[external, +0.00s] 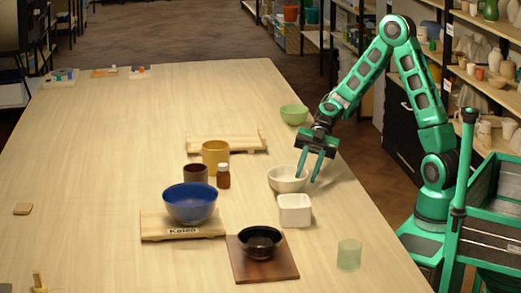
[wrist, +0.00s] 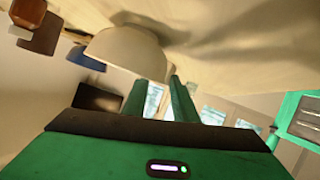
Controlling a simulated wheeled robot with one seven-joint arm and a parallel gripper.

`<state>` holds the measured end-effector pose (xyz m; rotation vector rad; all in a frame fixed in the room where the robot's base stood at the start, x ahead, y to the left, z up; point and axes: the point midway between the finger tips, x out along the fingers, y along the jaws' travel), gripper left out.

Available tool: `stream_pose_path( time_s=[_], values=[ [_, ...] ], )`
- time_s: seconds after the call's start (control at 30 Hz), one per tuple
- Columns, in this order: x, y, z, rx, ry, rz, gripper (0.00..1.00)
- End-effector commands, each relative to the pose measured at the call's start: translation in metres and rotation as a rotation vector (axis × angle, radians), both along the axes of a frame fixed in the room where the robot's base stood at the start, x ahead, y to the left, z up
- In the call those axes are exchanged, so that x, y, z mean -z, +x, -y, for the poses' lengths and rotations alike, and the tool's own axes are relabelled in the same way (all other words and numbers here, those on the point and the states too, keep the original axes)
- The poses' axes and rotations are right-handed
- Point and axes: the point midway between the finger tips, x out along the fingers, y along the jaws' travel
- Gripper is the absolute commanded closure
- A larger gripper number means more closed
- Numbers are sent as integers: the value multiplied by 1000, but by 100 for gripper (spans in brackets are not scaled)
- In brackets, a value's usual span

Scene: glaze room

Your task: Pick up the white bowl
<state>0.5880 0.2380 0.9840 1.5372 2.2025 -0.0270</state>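The white bowl (external: 284,181) stands upright on the long wooden table, right of the middle in the external view. It also shows, tilted by the camera angle, at the top of the wrist view (wrist: 128,48). My gripper (external: 306,177) points down at the bowl's right side, with its two green fingers apart. In the external view the left finger overlaps the bowl's rim and the right finger is just outside it. I cannot tell whether either finger touches the bowl. In the wrist view the fingers (wrist: 157,86) are spread with nothing visible between them.
A white square container (external: 294,211) stands close in front of the bowl. A green bowl (external: 294,115) is behind. A brown bottle (external: 223,176), yellow mug (external: 215,155) and blue bowl (external: 190,203) are left. A black bowl (external: 261,242) and glass (external: 349,255) stand nearer.

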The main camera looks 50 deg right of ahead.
Motion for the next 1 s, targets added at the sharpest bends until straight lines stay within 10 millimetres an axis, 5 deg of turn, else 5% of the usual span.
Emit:
stream_pose_path(
  time_s=[0.07,0.17,0.73,1.0],
  values=[
    [0,0,0,0,0,0,79],
    [0,0,0,0,0,0,100],
    [-5,1,1,2,-2,3,100],
    [-45,-1,-1,-1,-2,7,100]
  ],
)
